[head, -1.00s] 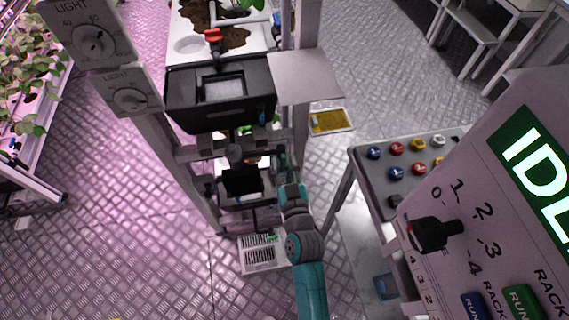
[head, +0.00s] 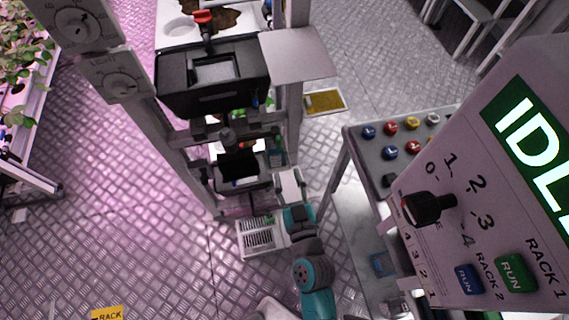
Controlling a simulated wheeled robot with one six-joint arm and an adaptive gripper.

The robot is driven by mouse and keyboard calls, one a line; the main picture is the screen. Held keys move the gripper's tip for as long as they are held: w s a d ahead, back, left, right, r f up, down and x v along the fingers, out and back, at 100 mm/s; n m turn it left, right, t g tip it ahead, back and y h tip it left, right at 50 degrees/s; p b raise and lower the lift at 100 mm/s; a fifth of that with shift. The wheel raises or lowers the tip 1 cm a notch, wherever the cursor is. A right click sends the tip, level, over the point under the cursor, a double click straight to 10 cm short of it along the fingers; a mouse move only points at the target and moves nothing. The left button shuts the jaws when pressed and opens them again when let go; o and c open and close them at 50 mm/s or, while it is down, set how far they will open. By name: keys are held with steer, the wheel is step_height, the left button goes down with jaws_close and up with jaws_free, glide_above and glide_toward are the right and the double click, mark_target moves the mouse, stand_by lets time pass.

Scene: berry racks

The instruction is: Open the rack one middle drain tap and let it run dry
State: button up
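The rack (head: 172,145) stands left of centre, with stacked levels seen from above. A red-handled tap (head: 203,17) shows at its top level, above a black trough (head: 190,100). Lower down, a dark knob-like fitting (head: 227,136) sits above a smaller black container (head: 240,172); I cannot tell whether it is the middle drain tap, or its position. No running water can be made out. My teal and white arm reaches up from the bottom centre to the rack's lower right side. My gripper (head: 284,168) is near that black container, small and partly hidden; its fingers cannot be made out.
A control panel (head: 470,215) reading IDLE fills the right side, beside a table with coloured buttons (head: 370,131). A white vented box (head: 258,237) is below the rack.

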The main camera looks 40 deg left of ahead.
steer(key=shift+v, duration=0.9)
steer(key=s+d+f+m+t+h, duration=0.2)
steer(key=s+d+m+h, duration=0.15)
steer(key=d, duration=0.85)
steer(key=s+d+f+m+t+h, duration=0.15)
steer(key=s+d+h, duration=0.25)
steer(key=d, duration=0.7)
steer(key=s+d+r+m+h, duration=0.2)
steer(key=s+d+r+h, duration=0.1)
steer(key=s+d, duration=0.3)
steer(key=s+d+r+m+h, duration=0.3)
steer(key=s+d+r, duration=0.2)
steer(key=s, duration=0.4)
steer(key=shift+d, duration=0.7)
stand_by(0.8)
